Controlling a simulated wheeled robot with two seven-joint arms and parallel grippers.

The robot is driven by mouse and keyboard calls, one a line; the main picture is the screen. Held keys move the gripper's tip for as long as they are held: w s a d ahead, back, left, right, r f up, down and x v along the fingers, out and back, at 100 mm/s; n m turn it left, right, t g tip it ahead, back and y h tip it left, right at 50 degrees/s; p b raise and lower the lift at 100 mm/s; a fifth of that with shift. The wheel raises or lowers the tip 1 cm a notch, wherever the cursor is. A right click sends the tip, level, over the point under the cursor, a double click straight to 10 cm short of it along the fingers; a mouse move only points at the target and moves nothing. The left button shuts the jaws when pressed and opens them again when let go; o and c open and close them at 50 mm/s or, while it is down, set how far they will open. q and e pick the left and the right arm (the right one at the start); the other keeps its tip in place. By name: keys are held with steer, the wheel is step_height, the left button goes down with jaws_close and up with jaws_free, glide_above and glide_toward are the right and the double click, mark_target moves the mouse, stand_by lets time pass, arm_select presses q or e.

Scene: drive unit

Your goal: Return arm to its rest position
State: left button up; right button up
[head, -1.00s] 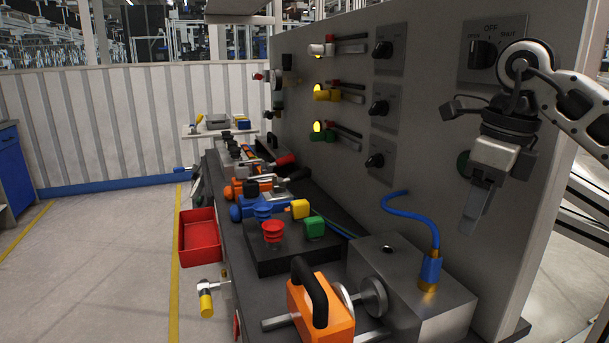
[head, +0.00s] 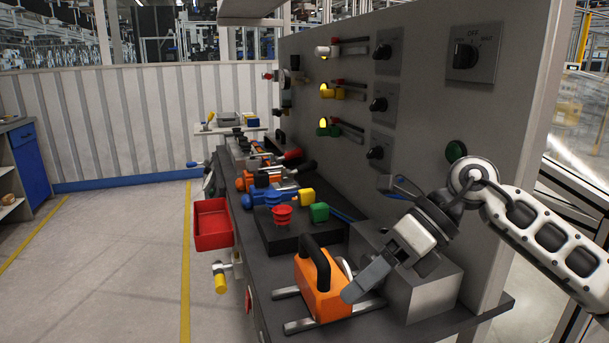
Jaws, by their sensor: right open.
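My right arm (head: 535,220) comes in from the right edge, in front of the grey panel. My right gripper (head: 372,283) points down and to the left above the bench, open, with nothing seen between its fingers. It overlaps the right side of the orange block with the black handle (head: 312,285) in the picture; whether they touch I cannot tell. It also hides part of the grey metal box (head: 432,290) behind it. My left gripper is not in view.
The dark workbench (head: 262,318) holds red, blue, yellow and green parts. The upright panel (head: 425,135) carries knobs, coloured levers and a dial plate (head: 474,53). A red bin (head: 212,225) hangs at the bench's left side. The floor (head: 110,270) on the left is clear.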

steer(key=s+a+r+m+t+y, duration=0.1)
steer(key=s+a+m+t+y, duration=0.25)
steer(key=a+m+y, duration=0.8)
steer(key=w+d+f+m+t+h, duration=0.1)
steer(key=d+f+m+t+h, duration=0.6)
steer(key=m, duration=0.5)
steer(key=d+f+m+t+h, duration=0.55)
steer(key=m+t, duration=0.45)
steer(key=m, duration=0.3)
steer(key=s+d+f+m+g+h, duration=0.2)
steer(key=s+f+m+g, duration=0.2)
steer(key=s+f, duration=0.2)
steer(key=s+d+f+m+g+h, duration=0.2)
steer(key=s+f+m+g, duration=0.2)
steer(key=f, duration=0.7)
steer(key=s, duration=0.2)
steer(key=shift+s+d+h, duration=0.3)
steer(key=shift+s+h, duration=0.05)
steer(key=shift+h, duration=0.05)
